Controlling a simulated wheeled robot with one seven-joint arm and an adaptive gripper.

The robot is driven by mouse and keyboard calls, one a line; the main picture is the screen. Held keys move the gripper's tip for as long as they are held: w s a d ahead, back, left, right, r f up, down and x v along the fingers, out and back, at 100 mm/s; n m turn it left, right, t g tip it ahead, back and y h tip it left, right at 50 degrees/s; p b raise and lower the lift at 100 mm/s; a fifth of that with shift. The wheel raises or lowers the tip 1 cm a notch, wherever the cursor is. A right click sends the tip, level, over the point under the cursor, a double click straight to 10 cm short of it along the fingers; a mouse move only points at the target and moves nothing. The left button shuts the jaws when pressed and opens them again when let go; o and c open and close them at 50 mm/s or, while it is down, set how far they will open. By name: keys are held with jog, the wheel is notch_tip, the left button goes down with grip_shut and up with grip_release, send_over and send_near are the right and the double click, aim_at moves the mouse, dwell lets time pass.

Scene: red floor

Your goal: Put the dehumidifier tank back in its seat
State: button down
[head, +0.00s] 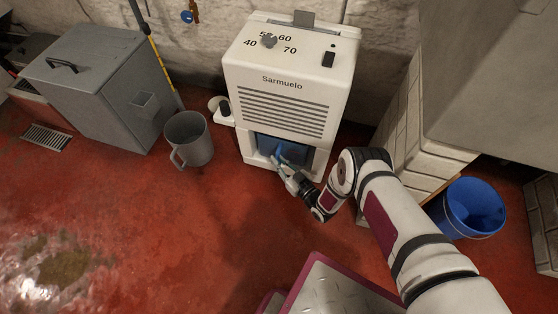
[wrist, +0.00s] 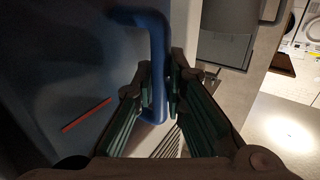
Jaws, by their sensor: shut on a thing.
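The white dehumidifier (head: 283,85) stands upright against the wall, with a dark grille and a dial on top. The blue tank (head: 296,151) is in the opening at its lower front; I cannot tell how deep it sits. My gripper (head: 285,174) is at the tank's front, shut on its blue handle. In the wrist view the handle (wrist: 158,45) runs between the fingers of my gripper (wrist: 161,78). The tank's dark face (wrist: 55,70) with a red line fills the left side there. The tank's back and lower edge are hidden.
A grey metal box (head: 105,85) is farther left. A blue bucket (head: 467,208) and pale brick wall (head: 425,140) are right. Red floor is clear in front-left.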

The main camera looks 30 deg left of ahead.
jog(key=shift+f, duration=0.25)
jog(key=c, duration=1.6)
grip_release()
jog(key=shift+c, duration=0.2)
jog(key=shift+r, duration=0.5)
jog(key=p+v, duration=0.4)
jog(key=v, duration=0.8)
jog(key=shift+s+r, duration=0.1)
